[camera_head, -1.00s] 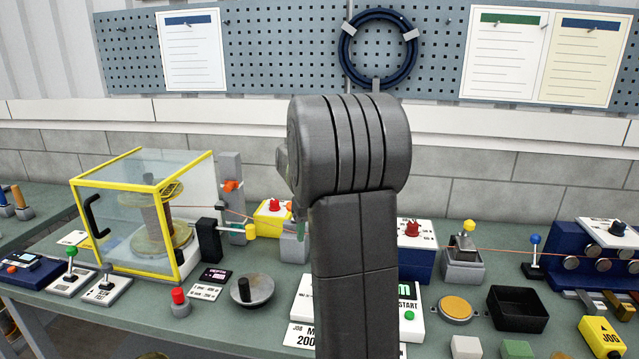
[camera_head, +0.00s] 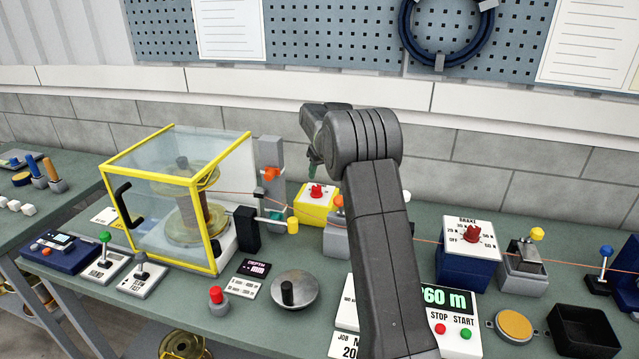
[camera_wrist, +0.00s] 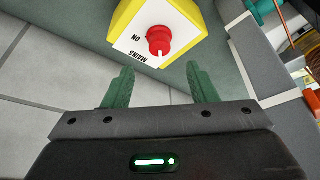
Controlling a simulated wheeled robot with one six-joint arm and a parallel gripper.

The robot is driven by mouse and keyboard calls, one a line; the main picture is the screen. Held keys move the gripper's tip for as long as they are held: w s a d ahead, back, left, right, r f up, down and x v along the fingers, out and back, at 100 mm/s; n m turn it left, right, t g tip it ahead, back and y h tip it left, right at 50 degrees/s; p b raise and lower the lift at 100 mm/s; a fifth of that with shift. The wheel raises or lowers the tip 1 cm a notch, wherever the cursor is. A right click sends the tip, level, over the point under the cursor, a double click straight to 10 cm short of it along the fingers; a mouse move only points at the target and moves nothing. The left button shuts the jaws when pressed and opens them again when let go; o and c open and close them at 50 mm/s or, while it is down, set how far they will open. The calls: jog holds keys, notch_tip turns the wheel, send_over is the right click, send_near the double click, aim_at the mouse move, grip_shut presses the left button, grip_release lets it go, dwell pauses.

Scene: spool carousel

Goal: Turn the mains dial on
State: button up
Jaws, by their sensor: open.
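The mains dial is a red knob (camera_wrist: 159,41) on the white face of a yellow box (camera_wrist: 187,14). In the wrist view the face carries the words "ON" and "MAINS". The knob's white mark points towards the "MAINS" lettering, not "ON". In the head view the red knob (camera_head: 316,191) and yellow box (camera_head: 312,211) stand at the back of the bench, left of my arm. My gripper (camera_wrist: 157,76) is open and empty. Its green fingers lie apart, short of the box, with the knob ahead between their lines. In the head view my gripper is mostly hidden.
A yellow-framed clear case (camera_head: 217,235) stands left of the box. A thin orange wire runs along the bench behind my arm. The brake box (camera_head: 467,270) stands to the right, and a grey post (camera_head: 271,165) stands close on the left.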

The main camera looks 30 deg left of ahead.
aim_at(316, 187)
jog(key=p+x, duration=0.2)
jog(key=x, duration=0.6)
jog(key=shift+a+f, duration=0.1)
jog(key=shift+f, duration=0.1)
jog(key=c, duration=1)
jog(key=shift+f+m, duration=0.1)
jog(key=shift+m, duration=0.2)
jog(key=shift+m+t+b, duration=0.4)
jog(key=shift+m+b, duration=0.4)
jog(key=shift+b, duration=0.05)
jog(key=shift+a+m+t+h+b, duration=0.1)
jog(key=shift+m+t+h+b, duration=0.5)
jog(key=shift+m, duration=1.2)
